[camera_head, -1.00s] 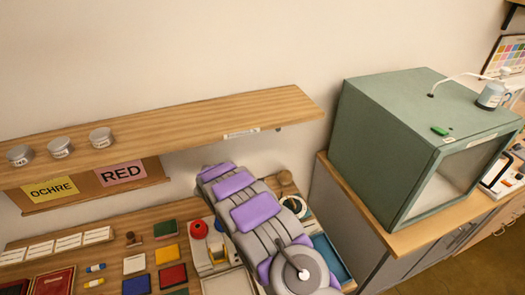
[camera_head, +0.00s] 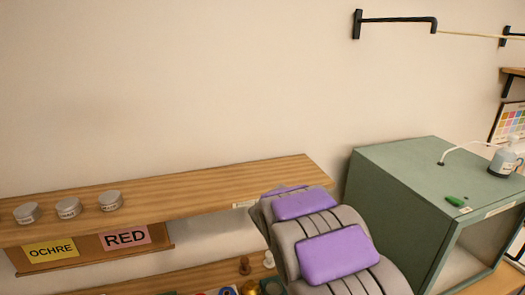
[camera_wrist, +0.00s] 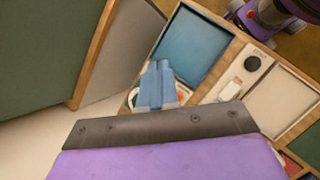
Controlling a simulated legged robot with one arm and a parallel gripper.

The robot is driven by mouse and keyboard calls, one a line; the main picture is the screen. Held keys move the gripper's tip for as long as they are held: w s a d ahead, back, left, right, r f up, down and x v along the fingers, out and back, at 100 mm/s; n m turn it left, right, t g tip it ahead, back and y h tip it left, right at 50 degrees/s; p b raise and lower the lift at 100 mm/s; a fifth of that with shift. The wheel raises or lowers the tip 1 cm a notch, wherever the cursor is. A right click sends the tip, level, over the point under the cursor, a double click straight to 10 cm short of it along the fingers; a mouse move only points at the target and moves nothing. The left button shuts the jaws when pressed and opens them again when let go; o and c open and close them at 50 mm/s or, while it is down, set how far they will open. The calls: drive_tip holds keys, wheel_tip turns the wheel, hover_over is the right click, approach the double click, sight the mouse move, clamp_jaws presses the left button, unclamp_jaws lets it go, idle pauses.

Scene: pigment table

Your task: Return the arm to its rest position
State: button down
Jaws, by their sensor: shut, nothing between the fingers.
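My arm (camera_head: 335,252), grey with purple pads, rises into the bottom right of the head view. Its far end and gripper are not visible there. In the wrist view my gripper (camera_wrist: 157,82) shows as two light-blue fingers pressed together, with nothing between them. They extend beyond the dark bar and purple cover of my wrist. Below the fingers lies the table with a blue tray (camera_wrist: 196,45); the fingers appear above it, near its lower left corner. The gap between fingers and table cannot be judged.
A wooden shelf (camera_head: 220,198) with several lidded tins (camera_head: 68,207) runs along the wall. OCHRE (camera_head: 50,249) and RED (camera_head: 125,238) labels hang beneath it. A green cabinet (camera_head: 400,190) stands right of my arm. A pale tray (camera_wrist: 282,95) lies right of the blue one.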

drive_tip(key=s+r+m+y, duration=0.2)
drive_tip(key=s+m, duration=0.1)
drive_tip(key=s, duration=0.7)
drive_tip(key=s+a+r+m+y+b, duration=0.1)
drive_tip(key=s+m, duration=0.3)
drive_tip(key=s, duration=0.7)
drive_tip(key=s+a+r+m+g+y, duration=0.1)
drive_tip(key=s+r+m+y, duration=0.1)
drive_tip(key=s, duration=0.8)
drive_tip(key=shift+s+a+r+m+y+b, duration=0.2)
drive_tip(key=shift+r+m+y+b, duration=0.2)
drive_tip(key=shift+m+y, duration=0.55)
drive_tip(key=shift+d+m+h, duration=0.15)
drive_tip(key=shift+m+h, duration=0.1)
